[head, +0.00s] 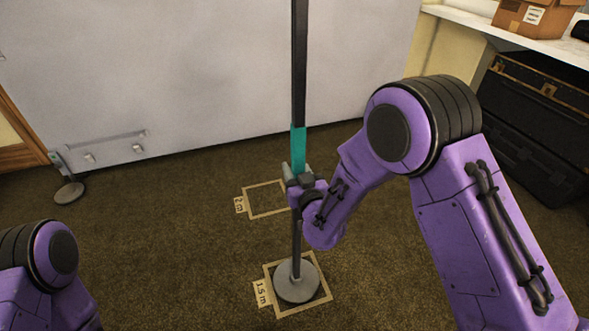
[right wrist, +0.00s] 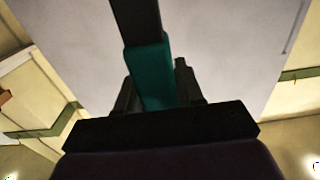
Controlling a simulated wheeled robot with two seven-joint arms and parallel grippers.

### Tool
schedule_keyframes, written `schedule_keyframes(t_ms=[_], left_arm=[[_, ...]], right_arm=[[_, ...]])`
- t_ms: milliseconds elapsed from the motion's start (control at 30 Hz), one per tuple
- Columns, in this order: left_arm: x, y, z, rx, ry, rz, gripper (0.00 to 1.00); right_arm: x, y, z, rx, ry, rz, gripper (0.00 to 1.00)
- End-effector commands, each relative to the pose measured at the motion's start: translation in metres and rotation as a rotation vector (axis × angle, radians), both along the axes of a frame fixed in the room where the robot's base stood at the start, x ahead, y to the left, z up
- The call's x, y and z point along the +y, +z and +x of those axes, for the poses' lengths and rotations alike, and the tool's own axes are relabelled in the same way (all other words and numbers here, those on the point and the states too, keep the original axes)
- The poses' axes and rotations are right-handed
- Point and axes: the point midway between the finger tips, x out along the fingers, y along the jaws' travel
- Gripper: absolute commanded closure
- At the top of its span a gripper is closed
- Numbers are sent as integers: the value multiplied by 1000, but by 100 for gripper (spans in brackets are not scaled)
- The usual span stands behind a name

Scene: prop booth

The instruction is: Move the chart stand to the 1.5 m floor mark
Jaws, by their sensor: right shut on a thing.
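The chart stand (head: 299,75) is a dark upright pole with a teal grip band (head: 298,147) and a round grey base (head: 296,282). Its base sits inside the taped square marked 1.5 m (head: 324,298) in the head view. My right gripper (head: 297,174) is shut on the pole at the lower end of the teal band. In the right wrist view the teal band (right wrist: 151,75) runs up between the fingers. The stand's top is out of view. My left arm shows at the lower left, but its gripper is not in view.
A second taped square marked 2 m (head: 264,199) lies empty behind. A pale panel (head: 190,70) with a round foot (head: 69,192) stands at the back. A shelf (head: 500,35) with a cardboard box (head: 535,16) and dark cases (head: 535,115) are at the right.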

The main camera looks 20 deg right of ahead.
Motion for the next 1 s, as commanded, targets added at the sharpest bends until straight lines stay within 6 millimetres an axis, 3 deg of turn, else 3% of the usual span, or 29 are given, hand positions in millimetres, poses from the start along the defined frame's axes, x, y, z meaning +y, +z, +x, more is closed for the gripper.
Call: schedule_keyframes(t_ms=[833,867,933,1000], left_arm=[[0,-11,0,0,0,0,57],[0,-11,0,0,0,0,57],[0,-10,0,0,0,0,57],[0,-10,0,0,0,0,57]], right_arm=[[0,-13,1,-6,-1,1,100],[0,-12,1,-6,-1,1,57],[0,-12,1,-5,-1,1,34],[0,-12,1,-4,-1,1,34]])
